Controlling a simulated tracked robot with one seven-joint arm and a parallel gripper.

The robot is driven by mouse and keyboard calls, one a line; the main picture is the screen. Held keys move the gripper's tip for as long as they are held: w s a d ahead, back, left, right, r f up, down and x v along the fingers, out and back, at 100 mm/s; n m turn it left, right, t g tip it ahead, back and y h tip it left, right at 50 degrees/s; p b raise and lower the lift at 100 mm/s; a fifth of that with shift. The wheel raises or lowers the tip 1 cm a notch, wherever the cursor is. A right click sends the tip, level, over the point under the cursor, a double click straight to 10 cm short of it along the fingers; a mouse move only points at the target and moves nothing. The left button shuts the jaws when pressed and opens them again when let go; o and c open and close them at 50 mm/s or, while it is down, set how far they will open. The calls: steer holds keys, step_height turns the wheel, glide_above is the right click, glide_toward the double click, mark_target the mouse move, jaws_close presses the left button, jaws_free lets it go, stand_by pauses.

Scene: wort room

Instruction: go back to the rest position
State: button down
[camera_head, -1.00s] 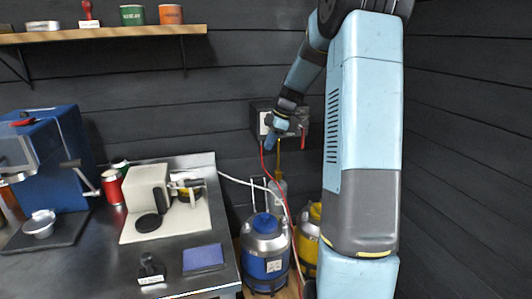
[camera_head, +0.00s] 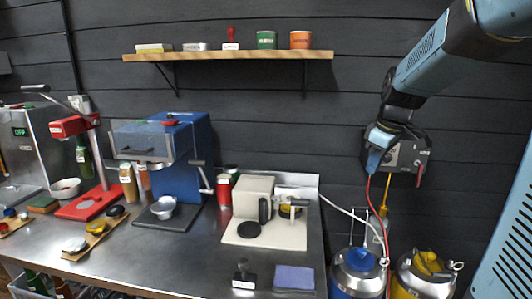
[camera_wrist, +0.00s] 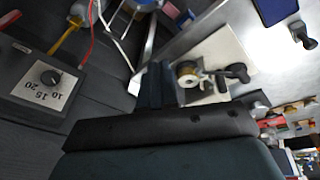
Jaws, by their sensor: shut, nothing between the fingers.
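My gripper (camera_head: 376,160) is at the right of the head view, at the end of my light blue arm. It points down in front of the left part of a dark wall box and appears shut and empty. Whether it touches the box cannot be told. In the wrist view my gripper's dark fingers (camera_wrist: 155,85) show no object between them. The wall box (camera_head: 408,155) has a dial; in the wrist view the dial box (camera_wrist: 50,82) lies at the left, clear of the fingers.
A steel bench (camera_head: 190,262) holds a blue press (camera_head: 182,165), a red stand (camera_head: 90,205) and a cream machine (camera_head: 255,200). A shelf (camera_head: 230,55) hangs above. Blue (camera_head: 357,270) and yellow (camera_head: 425,275) kegs stand below the box, with hoses between.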

steer(key=s+a+m+t, duration=0.1)
steer(key=s+m, duration=0.3)
steer(key=s, duration=0.6)
steer(key=s+a+r+m+t+h, duration=0.1)
steer(key=s+a+m, duration=0.2)
steer(key=s, duration=0.8)
steer(key=shift+s+a+m+t, duration=0.2)
steer(key=shift+a+m+t, duration=0.15)
steer(key=shift+m, duration=0.55)
steer(key=shift+s, duration=0.15)
